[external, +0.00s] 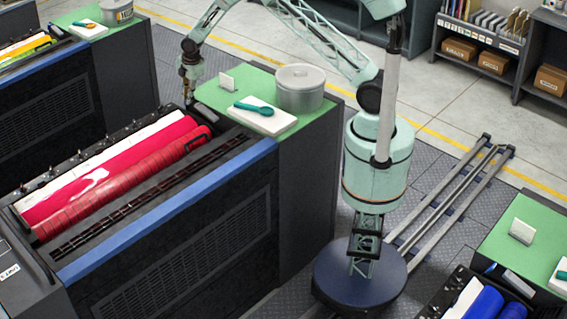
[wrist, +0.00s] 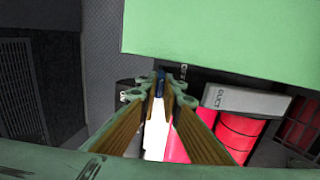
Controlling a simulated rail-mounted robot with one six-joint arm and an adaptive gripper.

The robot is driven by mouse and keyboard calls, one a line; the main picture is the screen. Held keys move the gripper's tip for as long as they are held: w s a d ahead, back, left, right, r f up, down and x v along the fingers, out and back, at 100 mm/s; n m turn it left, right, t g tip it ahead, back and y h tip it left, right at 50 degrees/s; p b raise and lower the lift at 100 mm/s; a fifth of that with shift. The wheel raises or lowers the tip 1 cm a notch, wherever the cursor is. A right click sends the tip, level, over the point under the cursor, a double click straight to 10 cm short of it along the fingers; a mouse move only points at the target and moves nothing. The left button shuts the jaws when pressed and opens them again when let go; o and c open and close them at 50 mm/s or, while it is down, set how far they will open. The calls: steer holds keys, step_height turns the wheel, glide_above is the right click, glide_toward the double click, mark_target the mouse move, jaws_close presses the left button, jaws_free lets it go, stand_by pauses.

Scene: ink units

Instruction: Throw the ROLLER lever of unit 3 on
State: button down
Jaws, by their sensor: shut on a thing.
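My gripper (external: 188,92) is at the back end of the ink unit with the red rollers (external: 110,165), beside its green top. In the wrist view its two fingers (wrist: 161,92) are closed on a small dark blue lever handle (wrist: 160,77). Most of the lever is hidden by the fingers, and its label and exact setting cannot be made out. To its right a grey lever plate marked DUCT (wrist: 247,101) lies near the red roller (wrist: 240,130).
The green top (external: 215,92) bears a grey pot (external: 300,90), a white board with a teal spoon (external: 262,115) and a small white card (external: 228,82). In the wrist view the green top edge (wrist: 220,40) is close to the fingers. Other units stand at upper left and lower right.

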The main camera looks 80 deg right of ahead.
steer(key=shift+w+d+r+g+y+p, duration=0.15)
steer(key=shift+w+d+g+p, duration=0.15)
steer(key=shift+p, duration=0.35)
steer(key=shift+w+d+r+g+y+p, duration=0.1)
steer(key=shift+w+g+y+p, duration=0.1)
steer(key=shift+w+p, duration=0.35)
steer(key=shift+w+d+p, duration=0.15)
steer(key=shift+w+p, duration=0.05)
steer(key=shift+p, duration=0.1)
steer(key=w+d+b, duration=0.1)
steer(key=w+b, duration=0.1)
steer(key=w, duration=0.1)
steer(key=w+d+f+b, duration=0.1)
steer(key=shift+w+d, duration=0.35)
steer(key=shift+w, duration=0.1)
steer(key=shift+d, duration=0.1)
